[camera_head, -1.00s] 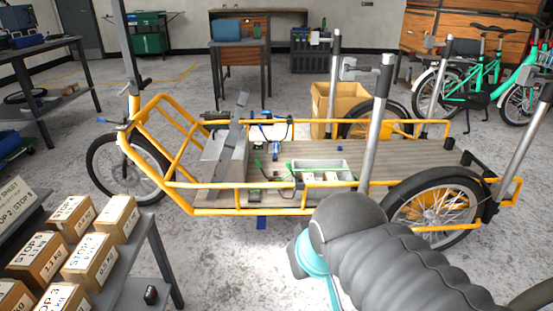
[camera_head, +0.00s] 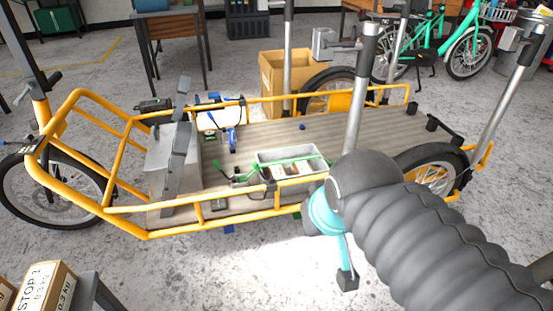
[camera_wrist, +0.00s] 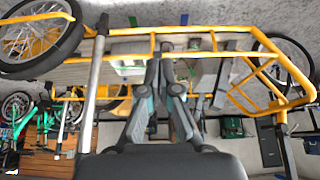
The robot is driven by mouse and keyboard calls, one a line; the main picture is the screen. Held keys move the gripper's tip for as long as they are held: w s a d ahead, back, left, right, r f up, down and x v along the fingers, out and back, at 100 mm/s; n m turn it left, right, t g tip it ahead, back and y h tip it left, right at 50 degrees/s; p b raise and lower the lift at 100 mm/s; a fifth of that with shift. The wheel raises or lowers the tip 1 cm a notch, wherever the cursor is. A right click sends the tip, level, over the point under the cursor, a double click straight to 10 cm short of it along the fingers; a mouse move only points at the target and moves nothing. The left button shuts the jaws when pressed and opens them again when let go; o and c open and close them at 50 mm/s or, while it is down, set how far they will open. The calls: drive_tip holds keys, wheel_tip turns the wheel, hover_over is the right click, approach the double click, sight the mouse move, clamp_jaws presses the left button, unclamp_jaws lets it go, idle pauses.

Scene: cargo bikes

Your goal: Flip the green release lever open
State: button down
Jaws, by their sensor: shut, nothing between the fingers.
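A green lever-like part (camera_head: 238,176) lies low on the near side of the cargo bike's wooden bed, close to the yellow rail. A thin green strip (camera_head: 300,163) runs from near it across a grey tray (camera_head: 262,157); I cannot tell whether they are one piece. Green also shows by the pale tray in the wrist view (camera_wrist: 128,70), too small to make out. My gripper (camera_wrist: 166,46) is shut and empty in the wrist view, its fingertips overlapping the bike's rail in the picture. Contact cannot be judged.
The yellow cargo bike frame (camera_head: 180,229) has a low rail around its bed. A silver post (camera_head: 356,105) rises beside my arm. A grey bracket (camera_head: 178,140) and blue clamp-like parts (camera_head: 231,138) stand on the bed. A cardboard box (camera_head: 275,70) is behind. Labelled parcels (camera_head: 42,288) are at lower left.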

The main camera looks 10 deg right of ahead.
sight(259, 167)
drive_tip(key=shift+a, duration=0.1)
drive_tip(key=w+f+m+g+y+b, duration=0.1)
drive_tip(key=w+f+g+y+b, duration=0.2)
drive_tip(key=w, duration=0.6)
drive_tip(key=w+f+m+y+b, duration=0.1)
drive_tip(key=w+f+y+b, duration=0.25)
drive_tip(key=w, duration=0.65)
drive_tip(key=w+d+f+m+t+y+b, duration=0.1)
drive_tip(key=w+d+f+t+y, duration=0.3)
drive_tip(key=w+d, duration=0.8)
wheel_tip(259, 167, down, 4)
drive_tip(key=shift+w+d+r+m+y+b, duration=0.1)
drive_tip(key=shift+w+d+m+y+b, duration=0.15)
drive_tip(key=shift+w+y+b, duration=0.7)
drive_tip(key=shift+w+a+p, duration=0.1)
drive_tip(key=shift+w+p, duration=0.15)
drive_tip(key=shift+p, duration=0.05)
drive_tip(key=x, duration=1.4)
drive_tip(key=shift+s+a+r+b, duration=0.1)
drive_tip(key=shift+b, duration=0.25)
